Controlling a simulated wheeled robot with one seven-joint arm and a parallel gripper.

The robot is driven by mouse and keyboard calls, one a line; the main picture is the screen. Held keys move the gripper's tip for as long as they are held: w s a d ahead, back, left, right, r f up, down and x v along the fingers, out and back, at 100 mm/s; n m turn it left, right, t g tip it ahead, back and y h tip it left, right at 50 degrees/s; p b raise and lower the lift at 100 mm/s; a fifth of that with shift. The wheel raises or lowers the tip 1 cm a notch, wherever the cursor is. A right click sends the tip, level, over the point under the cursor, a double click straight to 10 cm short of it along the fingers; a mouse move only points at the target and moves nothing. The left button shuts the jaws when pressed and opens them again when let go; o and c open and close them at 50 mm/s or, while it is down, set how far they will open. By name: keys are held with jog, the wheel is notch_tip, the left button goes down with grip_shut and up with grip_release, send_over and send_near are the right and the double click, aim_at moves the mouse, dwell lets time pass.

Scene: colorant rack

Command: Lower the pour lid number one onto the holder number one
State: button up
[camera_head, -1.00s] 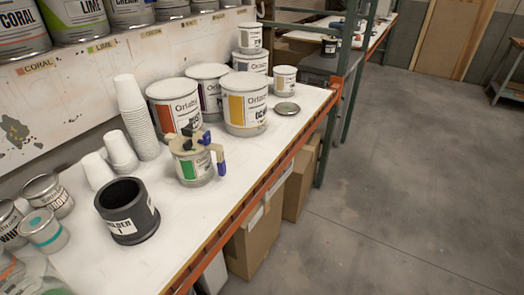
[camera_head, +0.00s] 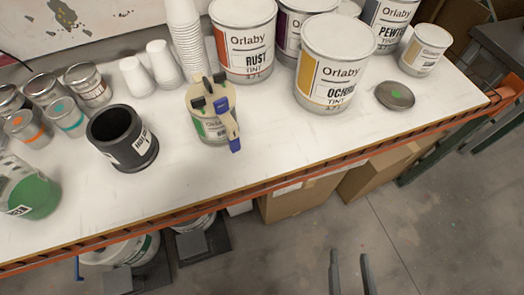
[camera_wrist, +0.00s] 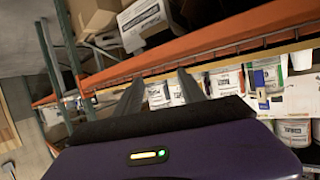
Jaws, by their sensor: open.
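The pour lid (camera_head: 213,94), beige with black clips and a blue-tipped spout, sits on top of a small can with a green label (camera_head: 209,126) on the white bench. The holder (camera_head: 122,137), a black open cup with a white label, stands upright to the left of that can and looks empty. My gripper (camera_head: 349,256) is open and empty at the bottom of the head view, out over the floor in front of the bench. In the wrist view my gripper's fingers (camera_wrist: 158,90) point toward the orange shelf beam, with nothing between them.
Tint cans stand behind and right of the lidded can, including an ochre can (camera_head: 335,65). Stacked white cups (camera_head: 188,40) stand close behind it. A loose flat lid (camera_head: 395,95) lies at right. An orange beam (camera_head: 350,150) edges the bench; cardboard boxes (camera_head: 300,197) sit below.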

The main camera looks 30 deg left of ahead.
jog(key=w+a+r+n+g+y+p, duration=0.1)
jog(key=w+a+r+n+y, duration=0.15)
jog(key=a, duration=0.35)
jog(key=w+a+r+n+g+y, duration=0.1)
jog(key=w+a+g+y, duration=0.1)
jog(key=w+a, duration=0.3)
jog(key=n+g+y+p, duration=0.2)
jog(key=n+g+y, duration=0.1)
jog(key=n+g, duration=0.15)
send_near(236, 144)
jog(key=a, duration=0.1)
jog(key=f, duration=0.1)
jog(key=a+t, duration=0.1)
jog(key=shift+w+a+f+n, duration=0.15)
jog(key=shift+w+a+n, duration=0.15)
jog(key=shift+w+a, duration=0.05)
jog(key=shift+p+x, duration=0.4)
jog(key=shift+x, duration=3.45)
jog(key=shift+d+f, duration=0.1)
jog(key=shift+f, duration=0.1)
grip_shut()
jog(key=c, duration=0.9)
grip_release()
grip_shut()
jog(key=shift+r, duration=0.2)
